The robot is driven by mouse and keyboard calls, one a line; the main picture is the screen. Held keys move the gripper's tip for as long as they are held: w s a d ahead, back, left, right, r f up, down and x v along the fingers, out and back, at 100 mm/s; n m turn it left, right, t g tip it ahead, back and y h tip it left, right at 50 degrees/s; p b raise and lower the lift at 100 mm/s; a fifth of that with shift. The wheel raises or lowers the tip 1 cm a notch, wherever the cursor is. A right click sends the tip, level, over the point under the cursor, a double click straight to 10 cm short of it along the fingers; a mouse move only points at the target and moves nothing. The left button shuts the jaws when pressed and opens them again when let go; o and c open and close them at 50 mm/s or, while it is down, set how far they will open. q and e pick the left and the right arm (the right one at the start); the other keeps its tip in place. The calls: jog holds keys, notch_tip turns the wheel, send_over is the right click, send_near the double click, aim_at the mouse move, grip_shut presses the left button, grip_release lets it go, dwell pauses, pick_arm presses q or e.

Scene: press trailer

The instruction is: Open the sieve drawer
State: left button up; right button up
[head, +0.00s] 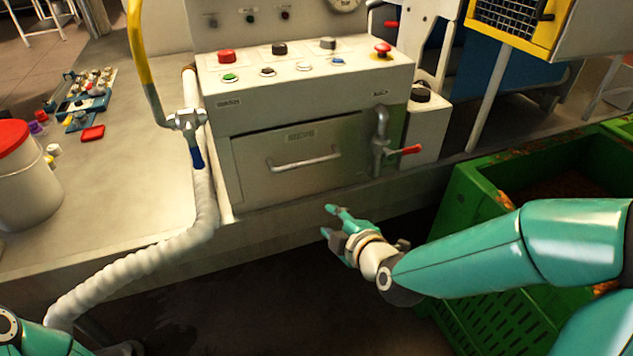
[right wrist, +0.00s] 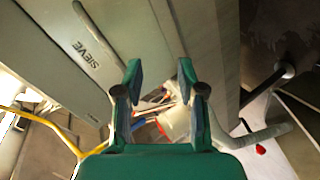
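The sieve drawer (head: 258,149) is a flat grey-beige panel low in the front of the machine, with a label at its top. It looks shut, its front about flush with the machine. Its bar handle (head: 303,158) runs across the middle. The right wrist view shows the SIEVE label and the handle (right wrist: 97,38) at the upper left, beside the fingers. My right gripper (head: 328,220) is open and empty, below and slightly right of the handle and apart from it. Its two fingers (right wrist: 160,68) are spread with nothing gripped between them. My left gripper is not visible; only part of my left arm shows.
A pipe valve with a red lever (head: 409,149) sits just right of the drawer. Buttons, including a red mushroom button (head: 382,49), line the panel above. A white ribbed hose (head: 150,258) runs at the left. A green crate (head: 465,195) stands at the right.

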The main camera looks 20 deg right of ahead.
aim_at(315, 163)
notch_tip(315, 163, up, 6)
jog(key=d+n+t+b, duration=0.2)
jog(key=n+t, duration=0.1)
jog(key=n, duration=0.1)
jog(key=shift+h, duration=0.4)
jog(key=w+f, duration=0.1)
jog(key=w, duration=0.4)
jog(key=w+f, duration=0.1)
jog(key=w, duration=0.4)
jog(key=w+f, duration=0.1)
jog(key=w, duration=0.5)
jog(key=shift+w+a, duration=0.1)
jog(key=shift+a, duration=0.3)
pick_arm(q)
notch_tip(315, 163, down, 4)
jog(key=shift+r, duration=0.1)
pick_arm(e)
grip_shut()
